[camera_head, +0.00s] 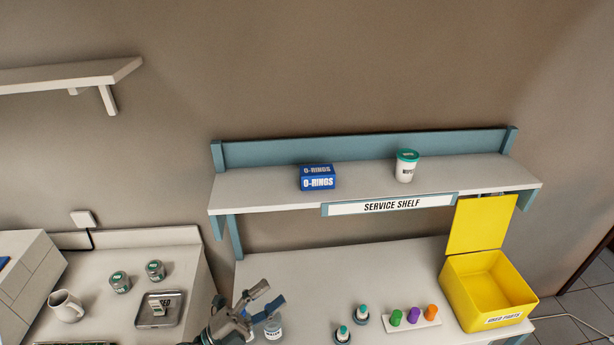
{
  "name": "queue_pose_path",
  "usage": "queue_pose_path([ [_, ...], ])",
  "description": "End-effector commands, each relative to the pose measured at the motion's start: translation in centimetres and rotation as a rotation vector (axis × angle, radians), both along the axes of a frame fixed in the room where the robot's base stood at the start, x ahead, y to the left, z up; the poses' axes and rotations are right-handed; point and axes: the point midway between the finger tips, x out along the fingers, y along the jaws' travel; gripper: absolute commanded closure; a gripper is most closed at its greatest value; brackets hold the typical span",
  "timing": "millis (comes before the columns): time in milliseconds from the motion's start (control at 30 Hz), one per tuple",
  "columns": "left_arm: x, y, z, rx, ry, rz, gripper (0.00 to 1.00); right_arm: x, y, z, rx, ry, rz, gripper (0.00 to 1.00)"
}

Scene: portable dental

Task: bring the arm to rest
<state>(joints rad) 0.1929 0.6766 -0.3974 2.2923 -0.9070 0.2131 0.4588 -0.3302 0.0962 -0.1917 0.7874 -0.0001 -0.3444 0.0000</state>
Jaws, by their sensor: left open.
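My left gripper (260,303) is at the bottom centre of the head view, low over the left edge of the bench. Its fingers are apart and nothing is seen between them. A small clear jar (273,327) with a partly hidden label stands just beside or behind the fingers; I cannot tell if they touch. My right gripper is not in view.
The service shelf (450,178) holds a blue O-rings box (317,177) and a white tub (406,166). A mug (66,306) stands left.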

Motion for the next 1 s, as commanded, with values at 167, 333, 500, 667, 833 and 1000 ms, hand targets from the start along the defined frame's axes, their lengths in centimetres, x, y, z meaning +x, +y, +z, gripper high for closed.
queue_pose_path([
  [167, 4.4, 7.7, -5.7, -0.398, 0.436, 0.434, 0.43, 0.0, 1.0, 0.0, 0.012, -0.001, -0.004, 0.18],
  [333, 2.5, 13.6, -18.3, -0.542, 0.955, 0.814, 0.43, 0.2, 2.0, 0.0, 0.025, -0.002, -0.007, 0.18],
  [500, -4.4, 15.0, -28.4, -0.522, 1.399, 1.036, 0.43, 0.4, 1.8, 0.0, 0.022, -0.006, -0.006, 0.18],
  [667, -10.9, 14.6, -33.7, -0.457, 1.705, 1.135, 0.43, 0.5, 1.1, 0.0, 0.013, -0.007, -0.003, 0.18],
  [833, -17.3, 13.5, -36.7, -0.37, 1.97, 1.182, 0.43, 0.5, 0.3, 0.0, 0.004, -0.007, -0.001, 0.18],
  [1000, -18.8, 13.0, -41.3, -0.317, 2.075, 1.198, 0.43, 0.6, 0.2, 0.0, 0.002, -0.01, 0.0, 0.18],
])
